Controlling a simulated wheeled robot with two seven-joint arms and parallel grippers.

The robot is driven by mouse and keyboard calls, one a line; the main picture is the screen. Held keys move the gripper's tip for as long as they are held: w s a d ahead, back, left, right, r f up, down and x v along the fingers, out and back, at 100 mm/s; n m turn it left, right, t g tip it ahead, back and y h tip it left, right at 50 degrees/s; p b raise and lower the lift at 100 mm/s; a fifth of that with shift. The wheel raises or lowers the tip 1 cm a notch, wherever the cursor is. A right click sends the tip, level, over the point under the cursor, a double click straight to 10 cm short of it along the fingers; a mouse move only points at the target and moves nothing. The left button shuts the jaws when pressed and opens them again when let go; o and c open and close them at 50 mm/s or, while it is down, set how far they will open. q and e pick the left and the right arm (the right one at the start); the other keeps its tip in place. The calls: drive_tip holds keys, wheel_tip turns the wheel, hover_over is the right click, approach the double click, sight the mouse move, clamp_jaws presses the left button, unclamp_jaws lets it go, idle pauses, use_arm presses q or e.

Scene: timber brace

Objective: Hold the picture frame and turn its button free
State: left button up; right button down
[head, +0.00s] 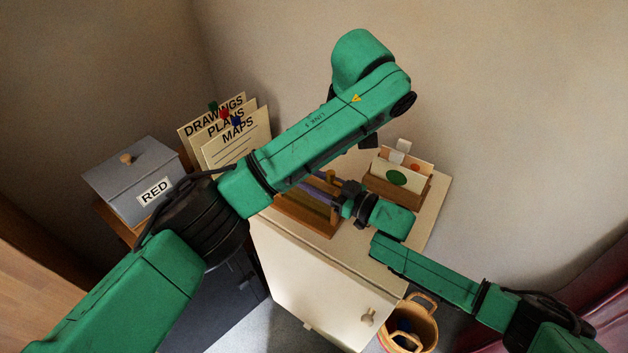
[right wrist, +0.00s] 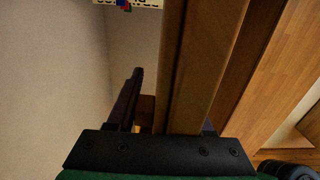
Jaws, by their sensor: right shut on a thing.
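The wooden picture frame (head: 306,216) is on the cream cabinet top, partly hidden behind my left arm. My right gripper (head: 347,201) reaches it from the right and is shut on its wooden edge. In the right wrist view a brown wooden bar (right wrist: 201,65) of the frame runs up from between the jaws, with one dark finger beside it. My left arm crosses over the frame in the head view. Only a small dark part, perhaps of my left gripper (head: 369,142), shows below the arm; its jaws are hidden. I cannot make out the button.
A wooden card box (head: 395,190) stands behind the right gripper. A grey box labelled RED (head: 135,185) and folders (head: 235,135) stand at the left. The cream cabinet (head: 310,280) has a knobbed front. A basket (head: 412,325) is on the floor. The right cabinet-top edge is clear.

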drive_tip(key=shift+c, duration=1)
unclamp_jaws()
drive_tip(key=v, duration=1.2)
